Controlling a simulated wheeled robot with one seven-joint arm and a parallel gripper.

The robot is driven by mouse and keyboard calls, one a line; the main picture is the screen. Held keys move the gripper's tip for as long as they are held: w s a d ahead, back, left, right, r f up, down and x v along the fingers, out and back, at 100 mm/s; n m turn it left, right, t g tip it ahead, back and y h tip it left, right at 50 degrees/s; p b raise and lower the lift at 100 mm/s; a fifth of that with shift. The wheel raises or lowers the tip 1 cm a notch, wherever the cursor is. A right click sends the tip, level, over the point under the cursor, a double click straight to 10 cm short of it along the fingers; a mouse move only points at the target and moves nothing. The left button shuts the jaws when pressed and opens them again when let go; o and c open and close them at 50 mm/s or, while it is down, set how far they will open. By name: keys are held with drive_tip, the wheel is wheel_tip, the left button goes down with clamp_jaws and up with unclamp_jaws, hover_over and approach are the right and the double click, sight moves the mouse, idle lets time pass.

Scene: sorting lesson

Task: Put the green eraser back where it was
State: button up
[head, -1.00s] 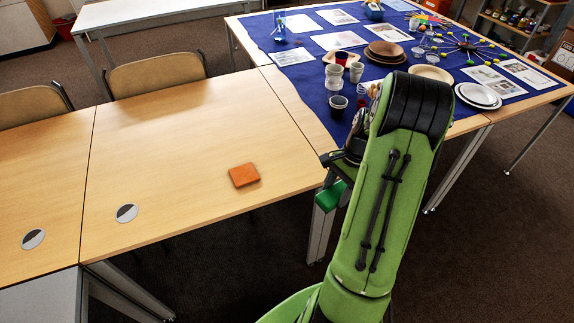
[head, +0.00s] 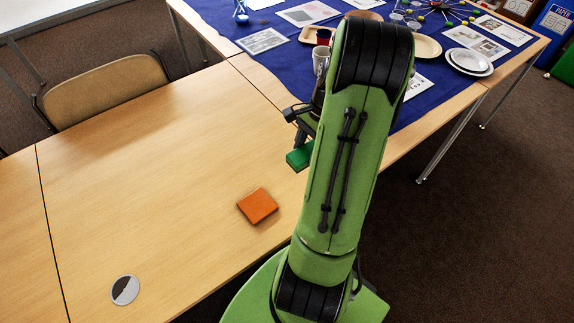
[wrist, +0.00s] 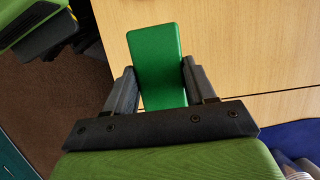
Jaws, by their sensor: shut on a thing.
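The green eraser (wrist: 155,55) is a plain green block. My gripper (wrist: 158,85) is shut on it, with a dark finger against each side in the wrist view. In the head view the eraser (head: 299,158) shows at the left of my green arm, in front of the light wooden table (head: 150,190). It appears held above the table near its front edge, but the exact height cannot be told. My gripper (head: 300,135) is partly hidden behind my arm in the head view.
An orange block (head: 258,206) lies on the wooden table, left of my arm. A blue cloth (head: 235,33) with cups, plates and papers covers the table beyond. A round grey disc (head: 125,290) sits at the lower left. Much of the wooden top is clear.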

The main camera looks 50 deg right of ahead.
wheel_tip(320, 180, down, 10)
drive_tip(key=b, duration=0.4)
drive_tip(key=shift+s, duration=0.15)
drive_tip(key=shift+f, duration=0.15)
drive_tip(key=o, duration=0.9)
drive_tip(key=shift+o, duration=0.2)
